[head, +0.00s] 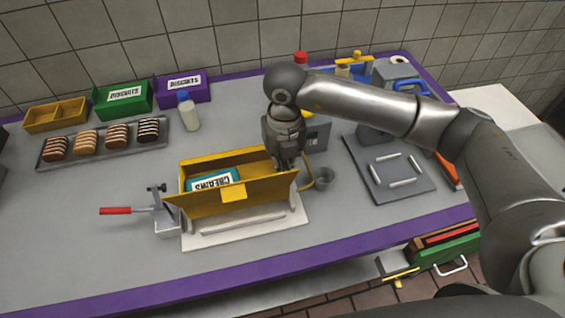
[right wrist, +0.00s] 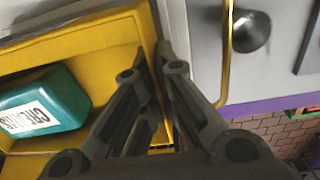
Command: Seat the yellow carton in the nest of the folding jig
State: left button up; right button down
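The yellow carton (head: 205,208) is open-topped and stands at the folding jig (head: 185,240), a pale plate with raised rails and a red-handled clamp at its left. A teal creams pack (head: 200,182) lies inside the carton; it also shows in the right wrist view (right wrist: 62,100). My right gripper (head: 288,168) is at the carton's right end. In the right wrist view its fingers (right wrist: 152,62) straddle the carton's end wall and close on it. The carton hides most of the nest, so I cannot tell whether its base rests in it. My left gripper is not in view.
A grey board with white bars (head: 380,185) lies farther right. Behind are a biscuit tray (head: 75,158), a bottle (head: 189,115) and coloured boxes. The front-left table is clear.

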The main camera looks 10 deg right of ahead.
jog(key=shift+f+b, duration=1.05)
jog(key=shift+f, duration=0.5)
jog(key=shift+b, duration=0.7)
dwell(0.6)
jog(key=shift+f, duration=0.15)
jog(key=shift+f+b, duration=0.35)
jog(key=shift+b, duration=0.15)
jog(key=shift+f+b, duration=0.75)
jog(key=shift+r, duration=0.15)
